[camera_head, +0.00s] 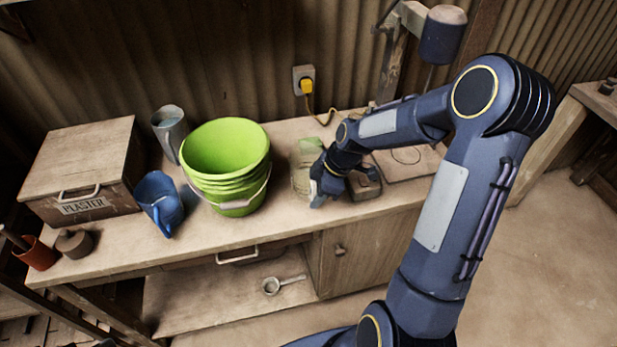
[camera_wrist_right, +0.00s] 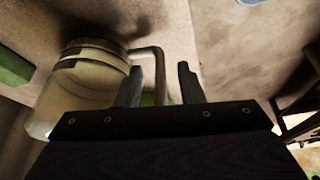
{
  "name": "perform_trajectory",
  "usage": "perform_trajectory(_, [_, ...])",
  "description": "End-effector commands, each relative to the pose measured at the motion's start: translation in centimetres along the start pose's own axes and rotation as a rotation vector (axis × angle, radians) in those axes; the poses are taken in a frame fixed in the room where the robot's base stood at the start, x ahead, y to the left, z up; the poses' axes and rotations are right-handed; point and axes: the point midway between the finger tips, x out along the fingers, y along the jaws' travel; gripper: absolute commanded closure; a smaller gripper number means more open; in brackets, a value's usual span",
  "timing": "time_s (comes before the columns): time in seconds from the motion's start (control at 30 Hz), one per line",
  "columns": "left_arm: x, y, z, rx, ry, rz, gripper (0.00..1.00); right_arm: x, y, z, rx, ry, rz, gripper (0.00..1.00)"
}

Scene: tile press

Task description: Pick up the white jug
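The white jug (camera_head: 300,178) stands on the workbench, right of the green buckets. It looks cream-coloured and partly see-through, and my right gripper hides part of it in the head view. In the right wrist view the jug's body (camera_wrist_right: 88,85) is at the left, with its looped handle (camera_wrist_right: 159,72) toward the middle. My right gripper (camera_head: 318,190) is beside the jug, on its right side. In the right wrist view its two fingers (camera_wrist_right: 160,75) are apart, with the handle showing between them; I cannot tell whether they touch it. My left gripper is out of view.
Stacked green buckets (camera_head: 230,160) stand left of the jug, with a blue jug (camera_head: 160,200), a grey metal container (camera_head: 170,132) and a plaster box (camera_head: 85,175) further left. A dark block (camera_head: 365,185) sits close right of my gripper. The wall is behind.

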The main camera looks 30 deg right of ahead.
Motion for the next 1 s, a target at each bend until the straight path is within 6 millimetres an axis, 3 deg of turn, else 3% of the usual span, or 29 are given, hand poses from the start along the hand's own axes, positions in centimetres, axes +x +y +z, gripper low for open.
perform_trajectory(0.03, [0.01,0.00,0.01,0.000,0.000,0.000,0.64,-0.01,0.00,0.01,0.000,0.000,0.000,0.73])
perform_trajectory(0.27, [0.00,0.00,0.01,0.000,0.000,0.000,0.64,-0.03,0.01,0.01,0.000,0.000,0.000,1.00])
perform_trajectory(1.0, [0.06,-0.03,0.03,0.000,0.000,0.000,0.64,-0.79,0.12,-0.33,-0.001,0.001,0.003,1.00])
